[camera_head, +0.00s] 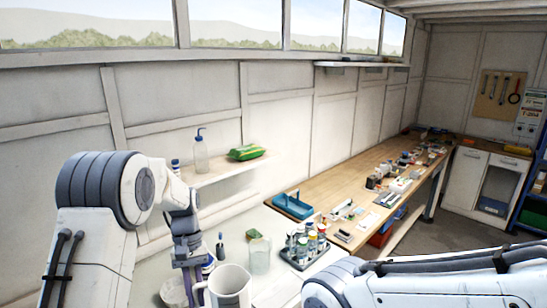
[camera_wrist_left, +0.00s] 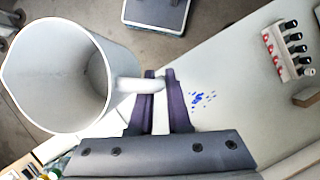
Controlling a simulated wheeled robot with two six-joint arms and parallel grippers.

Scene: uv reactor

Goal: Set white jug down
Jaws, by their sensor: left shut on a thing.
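The white jug (camera_head: 232,287) is at the bottom of the head view, near the front of the pale bench, and looks upright. In the left wrist view the jug (camera_wrist_left: 50,75) fills the left side, its open mouth facing the camera and its inside looking empty. My left gripper (camera_head: 195,285) is at the jug's handle side. In the left wrist view its purple fingers (camera_wrist_left: 160,85) are shut on the handle. The jug's base is hidden, so I cannot tell whether it touches the bench. My right arm crosses the lower right; its gripper is out of view.
A clear glass beaker (camera_head: 260,256) and a rack of vials (camera_head: 303,246) stand behind and right of the jug. A white tub (camera_head: 173,292) is to its left. Blue spots (camera_wrist_left: 198,98) mark the pale bench (camera_wrist_left: 225,75), which has bare room there. A blue tray (camera_head: 293,206) lies farther back.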

